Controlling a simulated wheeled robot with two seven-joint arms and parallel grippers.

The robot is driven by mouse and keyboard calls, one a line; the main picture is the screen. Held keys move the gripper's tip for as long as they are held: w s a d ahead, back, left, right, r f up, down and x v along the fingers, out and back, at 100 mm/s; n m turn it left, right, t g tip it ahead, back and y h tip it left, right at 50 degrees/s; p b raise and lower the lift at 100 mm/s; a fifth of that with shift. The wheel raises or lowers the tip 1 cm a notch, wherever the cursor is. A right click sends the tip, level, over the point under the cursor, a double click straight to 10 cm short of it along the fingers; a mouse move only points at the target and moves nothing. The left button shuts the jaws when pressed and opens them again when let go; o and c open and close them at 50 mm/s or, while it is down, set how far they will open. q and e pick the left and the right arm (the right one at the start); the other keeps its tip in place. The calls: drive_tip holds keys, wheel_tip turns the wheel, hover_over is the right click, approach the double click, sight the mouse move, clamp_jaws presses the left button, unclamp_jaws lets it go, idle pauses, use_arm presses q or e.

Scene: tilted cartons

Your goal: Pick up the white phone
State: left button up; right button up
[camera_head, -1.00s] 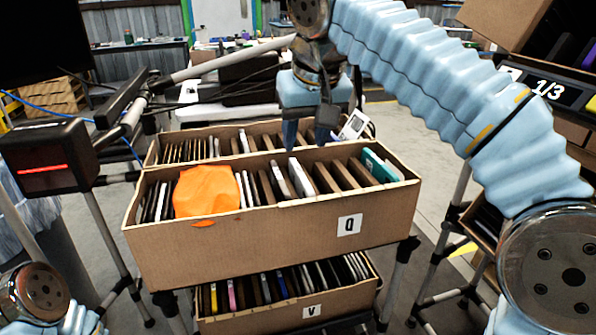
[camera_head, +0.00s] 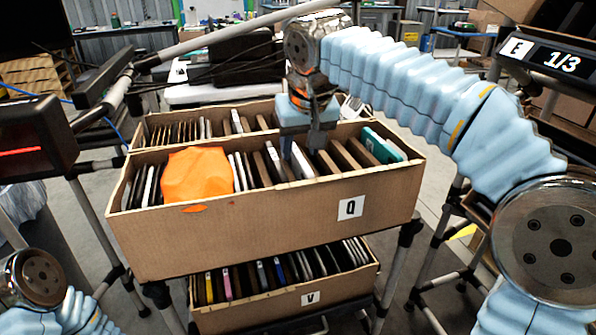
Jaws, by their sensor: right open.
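The cardboard carton marked Q (camera_head: 262,232) holds a row of upright, leaning phones and dark and brown slabs. A white phone (camera_head: 302,164) stands in this row, right of the middle, its top edge showing and its lower part hidden in the carton. My right gripper (camera_head: 302,148) points down just above the white phone, open, with a finger to either side of its top. I cannot tell whether the fingers touch it. Of my left arm only a joint and sleeve show at the lower left; its gripper is out of view.
An orange cloth or bag (camera_head: 197,174) lies over the left part of the row. A teal item (camera_head: 381,145) stands at the right end. Carton V (camera_head: 290,306) sits below with more phones, and another carton (camera_head: 150,130) stands behind. A black scanner-like box (camera_head: 35,140) is at left.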

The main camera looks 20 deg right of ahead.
drive_tip(key=shift+x, duration=0.9)
clamp_jaws()
drive_tip(key=shift+r, duration=0.1)
